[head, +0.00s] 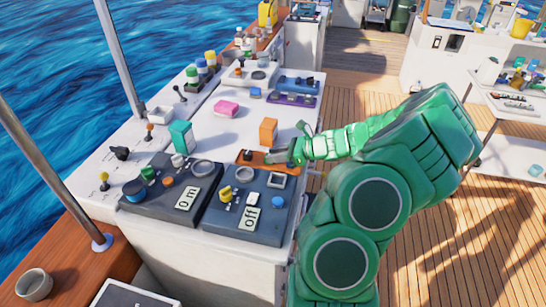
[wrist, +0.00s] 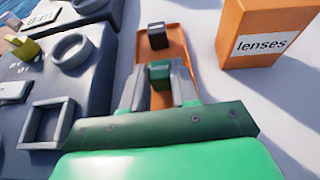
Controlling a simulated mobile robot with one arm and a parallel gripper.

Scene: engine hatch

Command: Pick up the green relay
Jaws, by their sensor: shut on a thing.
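The green relay (wrist: 160,74) is a small block with a dark green top, seen in the wrist view between my fingers. My gripper (wrist: 159,88) is shut on it, one grey finger on each side. The relay is over the orange tray (wrist: 176,35); I cannot tell whether it still touches the tray floor. A black relay (wrist: 157,37) stands farther along in the same tray. In the head view my gripper (head: 279,158) reaches in from the right over the orange tray (head: 245,156), and the green relay is not clearly visible there.
An orange box labelled "lenses" (wrist: 262,38) stands right of the tray; it also shows in the head view (head: 268,132). Dark control panels with knobs (head: 246,202) lie in front of the tray. A pink block (head: 226,108) and teal box (head: 181,135) stand on the white counter.

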